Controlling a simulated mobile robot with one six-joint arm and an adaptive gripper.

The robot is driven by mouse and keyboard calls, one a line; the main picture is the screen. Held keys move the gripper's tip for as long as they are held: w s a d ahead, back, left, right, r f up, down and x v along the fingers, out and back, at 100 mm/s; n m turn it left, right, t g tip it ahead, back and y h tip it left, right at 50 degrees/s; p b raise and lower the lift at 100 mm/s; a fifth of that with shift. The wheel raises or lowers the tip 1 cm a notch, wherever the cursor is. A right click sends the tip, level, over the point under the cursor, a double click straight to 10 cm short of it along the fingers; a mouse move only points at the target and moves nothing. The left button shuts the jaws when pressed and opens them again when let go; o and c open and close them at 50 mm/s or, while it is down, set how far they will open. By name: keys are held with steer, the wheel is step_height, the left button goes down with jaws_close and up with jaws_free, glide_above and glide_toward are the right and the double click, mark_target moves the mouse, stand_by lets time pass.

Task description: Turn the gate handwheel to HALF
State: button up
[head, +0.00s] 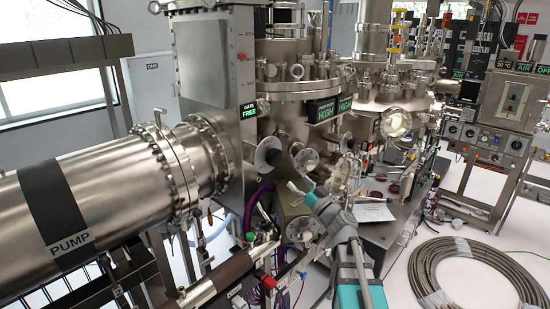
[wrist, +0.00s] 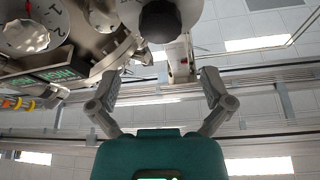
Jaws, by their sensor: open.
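A sign reading GATE FREE (head: 248,112) is on the tall steel housing in the head view. I cannot pick out the gate handwheel with certainty in either view. A dark round knob (wrist: 160,20) shows at the top middle of the wrist view, beyond my fingers; I cannot tell whether it belongs to the gate. My gripper (wrist: 160,77) is open, with both fingers spread and nothing between them. In the head view my gripper (head: 302,188) is in front of the chambers, low in the middle. No HALF mark is readable.
The PUMP pipe (head: 100,205) fills the left. A steel bench (head: 385,232) with a paper stands behind my arm. A coiled hose (head: 470,270) lies on the floor at right.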

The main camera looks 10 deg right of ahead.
mark_target(277, 161)
steer(key=p+x, duration=0.4)
steer(key=x, duration=0.7)
steer(key=shift+r, duration=0.1)
steer(key=shift+c, duration=0.3)
steer(key=c, duration=0.8)
